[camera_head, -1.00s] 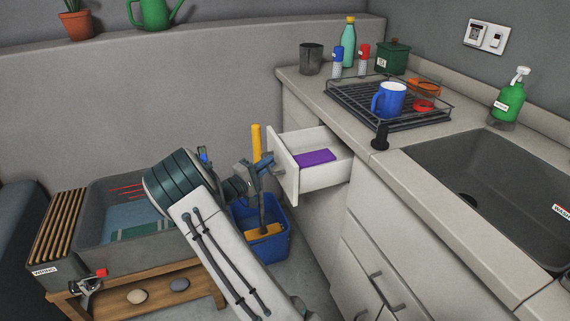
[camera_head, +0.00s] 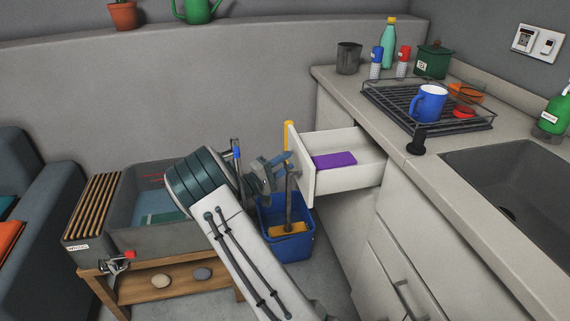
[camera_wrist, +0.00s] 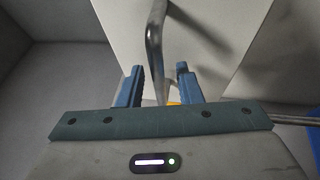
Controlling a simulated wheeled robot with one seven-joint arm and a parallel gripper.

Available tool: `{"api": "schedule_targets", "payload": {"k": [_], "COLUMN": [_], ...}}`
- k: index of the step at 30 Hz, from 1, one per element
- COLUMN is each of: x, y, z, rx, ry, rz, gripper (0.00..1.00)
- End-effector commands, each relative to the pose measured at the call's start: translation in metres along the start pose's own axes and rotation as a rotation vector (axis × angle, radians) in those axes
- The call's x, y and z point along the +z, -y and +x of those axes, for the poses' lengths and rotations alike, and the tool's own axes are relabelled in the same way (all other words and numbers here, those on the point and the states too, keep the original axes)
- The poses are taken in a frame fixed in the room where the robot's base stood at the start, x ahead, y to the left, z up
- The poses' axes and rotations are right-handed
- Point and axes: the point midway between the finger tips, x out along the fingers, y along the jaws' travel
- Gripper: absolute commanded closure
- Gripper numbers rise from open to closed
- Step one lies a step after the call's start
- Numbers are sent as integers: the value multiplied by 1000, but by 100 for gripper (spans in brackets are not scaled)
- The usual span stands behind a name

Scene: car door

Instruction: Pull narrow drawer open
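The narrow drawer (camera_head: 352,185) stands pulled out from the cabinet under the counter's far end, with a purple item (camera_head: 334,160) inside. Its white front panel (camera_head: 303,165) faces left in the head view, and also shows in the wrist view (camera_wrist: 205,25). My gripper (camera_head: 283,165) is at this front. In the wrist view, the metal bar handle (camera_wrist: 154,45) runs down between the two blue fingers of my gripper (camera_wrist: 160,88). The fingers are apart, with a visible gap on each side of the bar. The handle's lower end is hidden by my gripper body.
A blue bucket (camera_head: 298,247) with a yellow-handled tool stands on the floor below the drawer. A grey basin (camera_head: 215,232) on a wooden bench (camera_head: 170,285) is to the left. The counter (camera_head: 345,83) carries a dish rack (camera_head: 385,100) and bottles.

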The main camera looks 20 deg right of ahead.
Motion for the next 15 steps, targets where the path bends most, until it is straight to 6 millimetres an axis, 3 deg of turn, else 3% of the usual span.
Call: {"api": "schedule_targets", "payload": {"k": [8,15], "x": [0,-1], "y": [-1,-1], "z": [-6,-51], "rx": [1,2], "ry": [0,-4], "rz": [1,1], "gripper": [68,68]}}
